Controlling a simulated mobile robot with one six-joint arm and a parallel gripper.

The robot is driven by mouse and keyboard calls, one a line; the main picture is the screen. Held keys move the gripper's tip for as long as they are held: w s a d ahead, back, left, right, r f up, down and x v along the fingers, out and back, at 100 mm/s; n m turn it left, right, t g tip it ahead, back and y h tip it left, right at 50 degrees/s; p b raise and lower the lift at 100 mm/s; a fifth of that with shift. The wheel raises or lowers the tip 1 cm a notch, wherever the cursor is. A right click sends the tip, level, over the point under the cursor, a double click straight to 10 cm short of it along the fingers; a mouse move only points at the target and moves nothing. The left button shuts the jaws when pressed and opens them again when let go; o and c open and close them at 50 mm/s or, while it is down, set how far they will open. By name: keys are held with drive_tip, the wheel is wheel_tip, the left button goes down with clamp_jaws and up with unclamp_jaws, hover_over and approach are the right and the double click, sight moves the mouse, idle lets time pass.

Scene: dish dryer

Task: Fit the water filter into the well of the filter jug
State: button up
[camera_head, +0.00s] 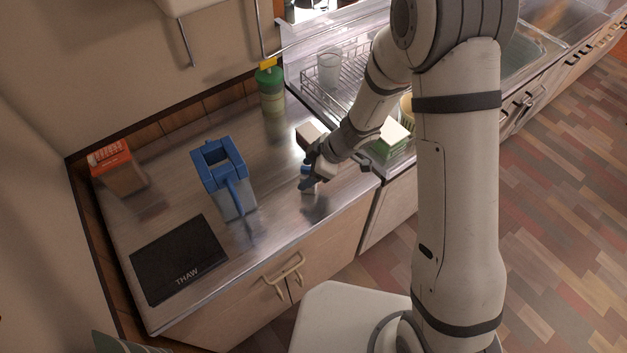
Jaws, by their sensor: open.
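The filter jug (236,204) stands on the steel counter, left of centre. It has a clear body, a blue rim and a blue handle facing the front. Its square well (213,154) opens upward and looks empty. A small upright piece with a blue top and pale body, apparently the water filter (308,189), stands near the counter's front edge, right of the jug. My gripper (307,178) is open and right at the filter, partly covering it. I cannot tell whether the fingers touch it.
A black mat marked THAW (180,262) lies front left. An orange-topped box (118,168) stands at the back left. A green bottle (271,92) stands at the back, and a pale box (310,134) behind my gripper. A dish rack (345,85) is beyond. Counter between jug and filter is clear.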

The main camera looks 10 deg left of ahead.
drive_tip(key=shift+c, duration=0.3)
drive_tip(key=c, duration=1.2)
drive_tip(key=shift+o, duration=0.2)
drive_tip(key=shift+r, duration=0.15)
